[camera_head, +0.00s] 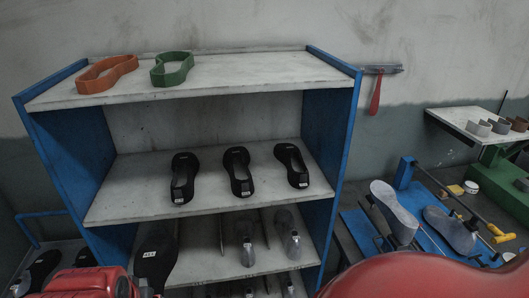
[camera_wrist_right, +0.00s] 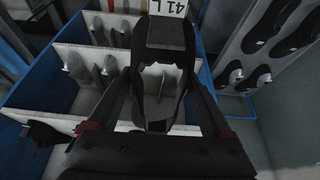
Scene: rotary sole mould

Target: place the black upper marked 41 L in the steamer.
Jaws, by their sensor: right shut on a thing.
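My right gripper (camera_wrist_right: 160,82) is shut on the black upper (camera_wrist_right: 147,100) in the right wrist view, with a finger along each side of its opening. A white label reading 41 L (camera_wrist_right: 167,8) is on the upper's end, at the top edge of that view. In the head view a black upper (camera_head: 156,255) with a white label shows large at the lower left of the shelf unit; it looks like the held one. The right fingers cannot be made out there. My left gripper is not clearly visible. I cannot pick out a steamer in either view.
The blue-sided shelf unit (camera_head: 331,155) has three black uppers (camera_head: 239,172) on its middle shelf and grey lasts (camera_head: 288,237) below. Orange (camera_head: 105,74) and green (camera_head: 172,69) rings lie on top. A blue-framed bench with lasts (camera_head: 395,210) stands right. Another rack holds uppers (camera_wrist_right: 270,45).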

